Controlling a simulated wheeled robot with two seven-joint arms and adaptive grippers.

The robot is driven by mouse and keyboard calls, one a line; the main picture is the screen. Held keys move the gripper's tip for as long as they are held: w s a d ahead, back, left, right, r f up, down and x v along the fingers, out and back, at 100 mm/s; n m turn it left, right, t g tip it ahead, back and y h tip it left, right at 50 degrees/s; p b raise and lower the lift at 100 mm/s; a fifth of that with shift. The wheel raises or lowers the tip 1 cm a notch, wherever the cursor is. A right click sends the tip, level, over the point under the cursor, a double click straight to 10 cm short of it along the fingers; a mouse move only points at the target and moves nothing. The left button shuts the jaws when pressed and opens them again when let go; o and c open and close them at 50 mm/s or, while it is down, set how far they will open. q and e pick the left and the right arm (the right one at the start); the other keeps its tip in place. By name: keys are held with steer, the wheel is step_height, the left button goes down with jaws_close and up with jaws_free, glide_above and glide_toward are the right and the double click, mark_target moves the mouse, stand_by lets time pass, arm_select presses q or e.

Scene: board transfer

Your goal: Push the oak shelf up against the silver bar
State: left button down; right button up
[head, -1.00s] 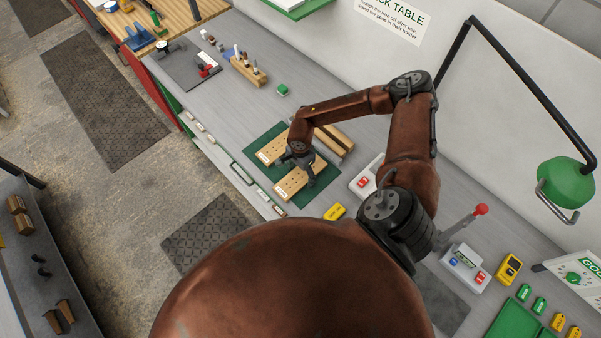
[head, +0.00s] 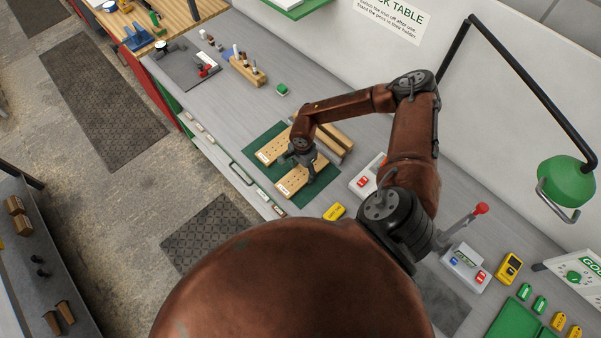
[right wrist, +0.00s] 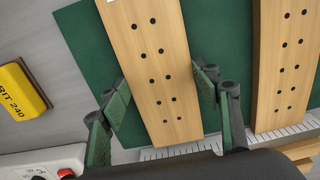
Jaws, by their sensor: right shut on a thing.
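A pale wooden board with rows of dark holes, seemingly the oak shelf (head: 292,183), lies flat on a green mat (head: 265,144). My right gripper (head: 308,168) is shut across it, one finger at each long edge, as the right wrist view (right wrist: 162,95) shows. In that view the shelf (right wrist: 150,50) ends right at the silver bar (right wrist: 205,146), a strip with ruled marks. I cannot tell whether they touch. A second similar board (right wrist: 285,70) lies beside it, apart from the gripper. My left gripper is not in view.
Wooden strips (head: 334,132) lie behind the bar. A yellow box (head: 334,211) and a white box with red switches (head: 362,184) stand close to the mat's right side. A pen block (head: 247,70) and a small green item (head: 282,90) are farther up the table.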

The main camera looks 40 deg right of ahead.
mark_target(305, 170)
steer(key=shift+w+d, duration=0.1)
steer(key=shift+d, duration=0.7)
steer(key=o, duration=1.4)
steer(key=shift+r, duration=0.1)
step_height(305, 170, up, 12)
steer(key=shift+f, duration=0.1)
step_height(305, 170, down, 12)
